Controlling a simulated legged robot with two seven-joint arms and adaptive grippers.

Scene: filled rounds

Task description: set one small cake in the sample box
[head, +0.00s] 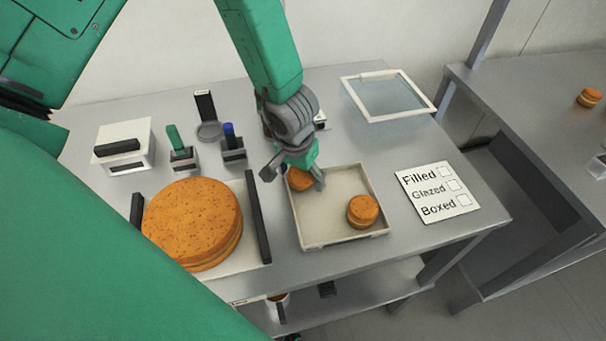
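A pale, shallow open box (328,203), which looks like the sample box, stands on the grey table. One small cake (362,210) lies in its front right part. Another small cake (299,180) is at its back left, partly hidden by my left gripper (294,177). That gripper points down over this cake with its fingers spread to either side. I cannot tell whether they touch it. A third small cake (589,97) is on the right table. My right gripper is not in view.
A large round cake (193,223) sits between dark bars left of the box. Behind are a white box (123,146) and holders with green (174,137) and blue (229,133) handles. A clear framed lid (388,96) lies at the back; a checklist card (437,192) lies right.

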